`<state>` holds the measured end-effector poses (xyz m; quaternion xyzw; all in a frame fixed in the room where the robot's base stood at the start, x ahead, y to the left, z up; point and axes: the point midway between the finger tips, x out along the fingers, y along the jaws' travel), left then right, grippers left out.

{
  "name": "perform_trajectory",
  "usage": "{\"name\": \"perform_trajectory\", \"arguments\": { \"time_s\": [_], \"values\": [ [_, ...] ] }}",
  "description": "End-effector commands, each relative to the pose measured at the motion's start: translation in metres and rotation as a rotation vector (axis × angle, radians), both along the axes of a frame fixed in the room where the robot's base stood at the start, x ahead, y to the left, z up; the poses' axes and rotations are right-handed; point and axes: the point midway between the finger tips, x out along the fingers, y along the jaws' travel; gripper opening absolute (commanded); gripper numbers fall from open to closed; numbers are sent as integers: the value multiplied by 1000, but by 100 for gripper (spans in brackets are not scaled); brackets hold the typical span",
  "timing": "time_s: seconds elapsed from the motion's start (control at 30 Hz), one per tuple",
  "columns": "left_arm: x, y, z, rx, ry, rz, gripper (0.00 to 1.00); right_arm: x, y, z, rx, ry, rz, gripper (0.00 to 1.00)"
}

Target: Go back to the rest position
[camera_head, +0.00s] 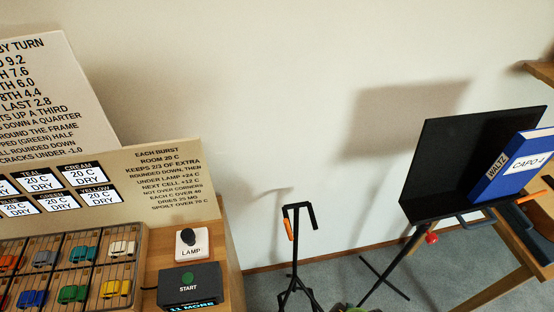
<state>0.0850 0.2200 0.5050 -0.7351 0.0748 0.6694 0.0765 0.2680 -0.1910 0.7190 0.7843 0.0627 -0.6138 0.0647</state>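Neither of my grippers shows in the head view, so I cannot see their state or what they hold. At the left, a wooden rack (143,258) holds several small coloured clip-like pieces in its cells. A dark box with a green START button (188,281) sits on the wooden table to the right of the rack. A white LAMP switch (191,243) with a black knob stands behind it.
A slim black stand (293,253) with an orange part stands on the grey floor. A black music stand (424,167) holds a blue binder (508,170) marked CAPO 4. A wooden table (504,273) is at the right. Lettered boards (166,148) stand behind the rack.

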Motion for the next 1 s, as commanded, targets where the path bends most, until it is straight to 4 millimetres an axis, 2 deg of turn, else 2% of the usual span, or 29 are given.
{"name": "perform_trajectory", "arguments": {
  "time_s": [0.03,0.2,0.3,0.43,0.6,0.7,0.8,1.0],
  "values": [
    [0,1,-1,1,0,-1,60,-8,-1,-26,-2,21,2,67],
    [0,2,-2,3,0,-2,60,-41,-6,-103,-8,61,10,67],
    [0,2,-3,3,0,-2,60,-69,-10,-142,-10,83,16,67],
    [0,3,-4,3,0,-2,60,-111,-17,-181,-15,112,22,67],
    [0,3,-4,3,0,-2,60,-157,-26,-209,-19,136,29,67],
    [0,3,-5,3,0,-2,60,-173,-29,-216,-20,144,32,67],
    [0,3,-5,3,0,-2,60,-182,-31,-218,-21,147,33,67],
    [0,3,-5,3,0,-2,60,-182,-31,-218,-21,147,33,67]
  ]
}}
